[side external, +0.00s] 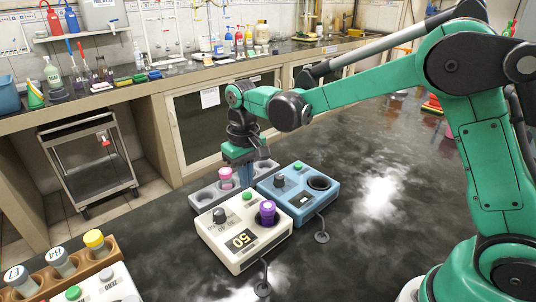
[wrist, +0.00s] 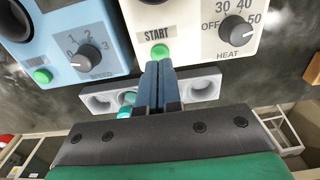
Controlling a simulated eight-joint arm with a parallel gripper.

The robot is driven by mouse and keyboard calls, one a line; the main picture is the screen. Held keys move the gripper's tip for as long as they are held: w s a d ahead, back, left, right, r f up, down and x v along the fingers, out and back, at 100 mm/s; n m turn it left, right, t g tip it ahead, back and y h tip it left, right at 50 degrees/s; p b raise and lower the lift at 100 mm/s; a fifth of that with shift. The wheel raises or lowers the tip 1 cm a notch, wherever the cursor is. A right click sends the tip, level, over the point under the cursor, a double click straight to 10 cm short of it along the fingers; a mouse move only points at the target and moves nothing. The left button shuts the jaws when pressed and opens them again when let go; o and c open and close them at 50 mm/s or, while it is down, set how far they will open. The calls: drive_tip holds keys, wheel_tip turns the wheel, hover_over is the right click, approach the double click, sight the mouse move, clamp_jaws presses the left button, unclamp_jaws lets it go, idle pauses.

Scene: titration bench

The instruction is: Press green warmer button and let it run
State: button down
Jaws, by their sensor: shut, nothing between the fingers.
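The white warmer (side external: 222,236) stands on the dark bench with a display reading 50. Its green START button (side external: 247,196) is at the back edge of its top and also shows in the wrist view (wrist: 159,52). The grey HEAT knob (wrist: 236,30) points near 50. A purple-capped vial (side external: 267,211) sits in the warmer's well. My gripper (side external: 246,183) is shut and empty, pointing down just behind the button. In the wrist view its fingertips (wrist: 159,65) end close to the button's near edge; I cannot tell whether they touch it.
A blue device (side external: 283,184) with a SPEED knob (wrist: 90,57) and its own green button (wrist: 42,76) stands beside the warmer. A grey rack (side external: 206,195) with a pink-capped vial (side external: 225,176) is behind. A wooden rack (side external: 75,268) of vials is at front left. Open bench lies right.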

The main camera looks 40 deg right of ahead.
sight(249, 194)
drive_tip(key=shift+f, duration=1.2)
idle(0.3)
drive_tip(key=shift+r, duration=3.75)
drive_tip(key=s+d+t, duration=0.2)
drive_tip(key=s+t, duration=0.1)
drive_tip(key=s, duration=0.3)
drive_tip(key=s+d+r+t, duration=0.1)
drive_tip(key=s+d+t, duration=0.1)
drive_tip(key=s+t, duration=0.2)
drive_tip(key=s, duration=0.2)
drive_tip(key=shift+s+d, duration=0.3)
drive_tip(key=shift+s, duration=0.1)
